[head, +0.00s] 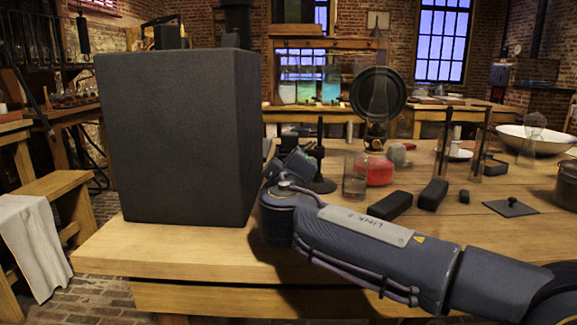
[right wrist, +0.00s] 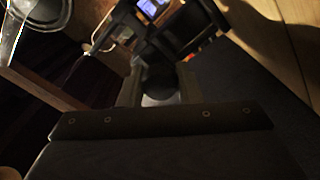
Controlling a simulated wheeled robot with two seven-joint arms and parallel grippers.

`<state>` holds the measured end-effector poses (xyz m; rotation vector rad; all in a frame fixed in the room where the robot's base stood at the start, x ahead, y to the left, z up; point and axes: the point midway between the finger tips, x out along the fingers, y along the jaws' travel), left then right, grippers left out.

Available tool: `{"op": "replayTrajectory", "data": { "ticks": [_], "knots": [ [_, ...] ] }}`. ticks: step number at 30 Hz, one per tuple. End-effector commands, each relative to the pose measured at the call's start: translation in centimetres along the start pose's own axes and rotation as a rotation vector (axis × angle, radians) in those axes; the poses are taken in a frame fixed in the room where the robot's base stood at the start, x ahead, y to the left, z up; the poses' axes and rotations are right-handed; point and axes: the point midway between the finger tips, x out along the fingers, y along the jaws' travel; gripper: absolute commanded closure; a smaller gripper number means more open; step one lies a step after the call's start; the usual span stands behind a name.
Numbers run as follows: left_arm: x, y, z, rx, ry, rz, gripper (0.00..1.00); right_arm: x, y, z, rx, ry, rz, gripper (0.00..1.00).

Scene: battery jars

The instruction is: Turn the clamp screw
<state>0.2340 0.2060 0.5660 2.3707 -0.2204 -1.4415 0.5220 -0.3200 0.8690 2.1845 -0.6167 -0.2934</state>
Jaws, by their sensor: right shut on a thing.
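My right arm enters the head view from the right and bends at the table's near edge, beside a large dark box (head: 165,135). Its gripper is hidden in that view. In the right wrist view my right gripper (right wrist: 159,88) is shut on a dark rounded piece (right wrist: 158,78), which looks like the clamp screw's knob. The picture is too dark to show its thread or how far it is turned. A dark frame (right wrist: 180,35) stands just beyond the fingertips. My left gripper is in neither view.
The wooden table (head: 160,250) holds a black stand (head: 319,165), a clear jar (head: 355,178), a red round object (head: 378,170) and dark blocks (head: 391,205) behind my arm. A white bowl (head: 535,138) is at the right. The table's front left corner is clear.

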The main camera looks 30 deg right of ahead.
Motion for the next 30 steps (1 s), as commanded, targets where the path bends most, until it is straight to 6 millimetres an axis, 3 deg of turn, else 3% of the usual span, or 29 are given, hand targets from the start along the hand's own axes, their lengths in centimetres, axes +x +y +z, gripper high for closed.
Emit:
{"op": "replayTrajectory", "data": {
  "ticks": [8,9,14,23,30],
  "knots": [
    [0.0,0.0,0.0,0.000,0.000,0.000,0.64,0.0,-0.1,0.0,-0.002,0.000,-0.003,0.92],
    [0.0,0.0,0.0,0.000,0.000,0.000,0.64,0.0,-0.1,0.0,-0.002,0.000,-0.003,0.66],
    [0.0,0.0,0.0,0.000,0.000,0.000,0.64,0.0,-0.1,0.0,-0.002,0.000,-0.002,0.47],
    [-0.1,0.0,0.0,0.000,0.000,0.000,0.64,-0.2,0.0,0.0,-0.001,0.001,-0.001,0.47],
    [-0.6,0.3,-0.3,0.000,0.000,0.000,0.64,-3.6,0.1,-0.2,-0.001,0.003,-0.002,0.47]
  ]
}}
